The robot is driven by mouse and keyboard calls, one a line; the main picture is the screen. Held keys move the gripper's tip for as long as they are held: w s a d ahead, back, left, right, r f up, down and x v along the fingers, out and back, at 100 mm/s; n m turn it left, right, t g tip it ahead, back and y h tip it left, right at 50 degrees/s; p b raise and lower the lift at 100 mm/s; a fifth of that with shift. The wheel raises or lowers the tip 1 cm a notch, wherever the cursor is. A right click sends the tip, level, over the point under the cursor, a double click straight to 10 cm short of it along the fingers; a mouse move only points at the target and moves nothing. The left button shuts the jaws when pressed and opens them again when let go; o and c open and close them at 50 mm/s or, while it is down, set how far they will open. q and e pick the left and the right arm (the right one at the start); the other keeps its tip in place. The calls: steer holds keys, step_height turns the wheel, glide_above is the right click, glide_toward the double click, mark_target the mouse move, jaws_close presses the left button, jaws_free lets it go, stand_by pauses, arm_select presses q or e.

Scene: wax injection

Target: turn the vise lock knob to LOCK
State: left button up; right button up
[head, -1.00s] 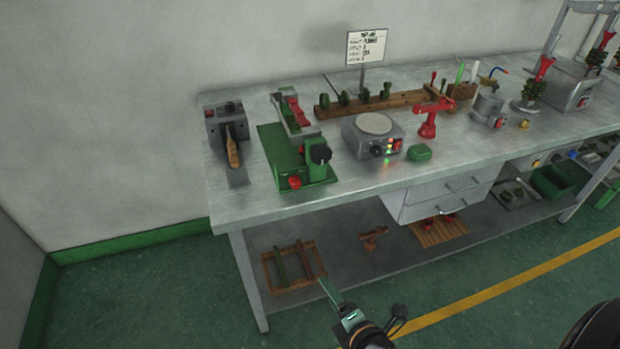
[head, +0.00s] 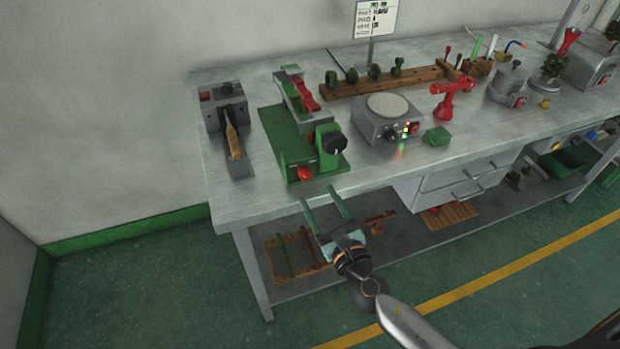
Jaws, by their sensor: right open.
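The green vise fixture (head: 285,135) stands on the left part of the metal workbench (head: 215,205). A black round knob (head: 334,143) is on its front right, and a red knob (head: 305,174) is low on its front. Any LOCK marking is too small to read. My right gripper (head: 321,197) is open and empty in front of the bench edge, below and in front of the vise. Its two green fingers point toward the bench, apart from both knobs. My left gripper is out of view.
A grey device with a wooden-handled tool (head: 234,142) stands left of the vise. Drawers (head: 462,180) hang under the bench. A wooden tray lies on the lower shelf.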

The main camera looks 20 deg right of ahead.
mark_target(307, 177)
steer(key=w, duration=0.6)
steer(key=shift+a, duration=0.3)
jaws_close()
